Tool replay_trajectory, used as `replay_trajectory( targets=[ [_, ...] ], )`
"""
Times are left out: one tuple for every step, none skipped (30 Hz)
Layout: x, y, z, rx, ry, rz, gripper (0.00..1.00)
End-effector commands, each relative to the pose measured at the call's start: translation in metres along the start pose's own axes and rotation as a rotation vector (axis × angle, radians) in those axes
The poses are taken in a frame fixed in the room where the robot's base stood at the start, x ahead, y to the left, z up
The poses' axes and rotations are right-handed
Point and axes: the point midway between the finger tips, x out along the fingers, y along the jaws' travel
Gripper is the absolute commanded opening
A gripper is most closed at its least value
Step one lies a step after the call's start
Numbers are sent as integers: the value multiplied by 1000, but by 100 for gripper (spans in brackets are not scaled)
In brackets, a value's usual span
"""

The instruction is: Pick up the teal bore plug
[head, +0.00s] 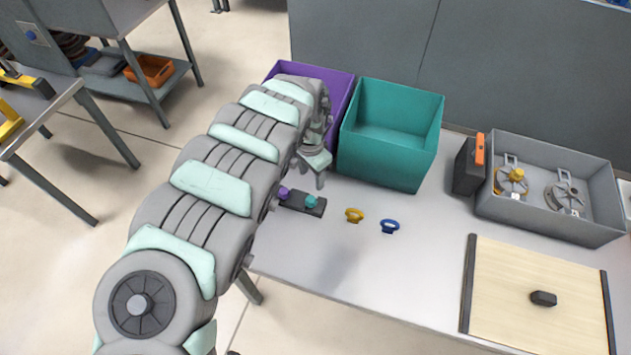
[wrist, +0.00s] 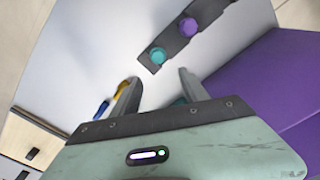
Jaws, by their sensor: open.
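The teal bore plug (head: 311,201) sits at the right end of a dark holder strip (head: 295,207) on the table. A purple plug (head: 283,193) sits in the strip's left end. In the wrist view the teal plug (wrist: 158,55) shows ahead of the fingertips and the purple plug (wrist: 188,26) lies beyond it. My gripper (head: 314,172) is above the table, just behind the strip, in front of the bins. Its two fingers are apart, with nothing between them (wrist: 160,82). It is not touching the plug.
A purple bin (head: 340,88) and a teal bin (head: 385,158) stand behind the strip. A yellow ring piece (head: 354,215) and a blue one (head: 389,227) lie to its right. A grey tray (head: 550,222) with metal parts and a wooden board (head: 535,270) are farther right.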

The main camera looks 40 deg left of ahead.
Motion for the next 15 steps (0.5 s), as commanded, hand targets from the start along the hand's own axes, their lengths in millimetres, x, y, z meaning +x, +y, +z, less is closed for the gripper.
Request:
replay_trajectory(
  targets=[
    [0,-2,8,-2,-18,2,52],
    [1,-2,11,-3,-24,4,52],
    [3,-2,14,-3,-29,6,52],
    [6,-1,14,-2,-31,8,52],
    [9,-1,14,-2,-31,9,52],
    [15,0,14,-3,-30,11,52],
    [20,0,14,-2,-30,11,52],
    [24,0,14,-3,-29,11,52],
    [30,0,14,-3,-29,10,52],
    [34,0,14,-3,-29,10,52],
    [38,1,14,-3,-29,11,52],
    [44,1,14,-2,-29,11,52],
    [47,1,14,-2,-29,12,52],
    [49,1,14,-2,-29,11,52],
    [52,1,14,-2,-29,9,52]
  ],
)
